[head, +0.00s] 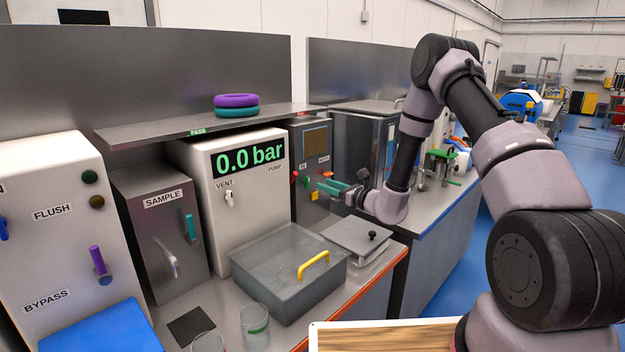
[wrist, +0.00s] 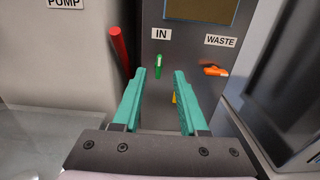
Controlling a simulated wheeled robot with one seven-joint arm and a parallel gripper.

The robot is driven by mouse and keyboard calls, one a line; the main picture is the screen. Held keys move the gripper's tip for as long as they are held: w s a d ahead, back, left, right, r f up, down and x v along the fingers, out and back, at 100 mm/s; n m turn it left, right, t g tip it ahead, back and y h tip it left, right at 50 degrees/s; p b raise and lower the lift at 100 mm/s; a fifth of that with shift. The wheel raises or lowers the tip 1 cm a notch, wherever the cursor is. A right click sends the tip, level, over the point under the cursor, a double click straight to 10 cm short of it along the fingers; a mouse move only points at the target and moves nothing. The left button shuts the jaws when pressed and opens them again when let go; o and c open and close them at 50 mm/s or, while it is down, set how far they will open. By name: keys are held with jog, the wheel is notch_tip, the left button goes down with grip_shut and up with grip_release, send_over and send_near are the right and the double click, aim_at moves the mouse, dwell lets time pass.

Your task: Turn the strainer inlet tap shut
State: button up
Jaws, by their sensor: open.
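The green tap (wrist: 158,66) under the IN label is on the front of a dark grey cabinet (wrist: 192,47). Its handle stands close to upright in the wrist view. My gripper (wrist: 159,74) is open, with teal fingers pointing at the cabinet. The tap appears between and just beyond the two fingertips, and no contact shows. In the head view my gripper (head: 326,187) is in front of the same cabinet (head: 310,134), and the tap there is small and hard to make out.
An orange tap (wrist: 214,71) under WASTE lies roughly level to the right. A red lever (wrist: 119,50) rises close left of my fingers. A yellow part (head: 313,196) sits low on the cabinet. A grey basin (head: 285,285) with a yellow handle and a lidded box (head: 350,238) stand in front.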

aim_at(309, 178)
jog(key=x, duration=0.8)
grip_shut()
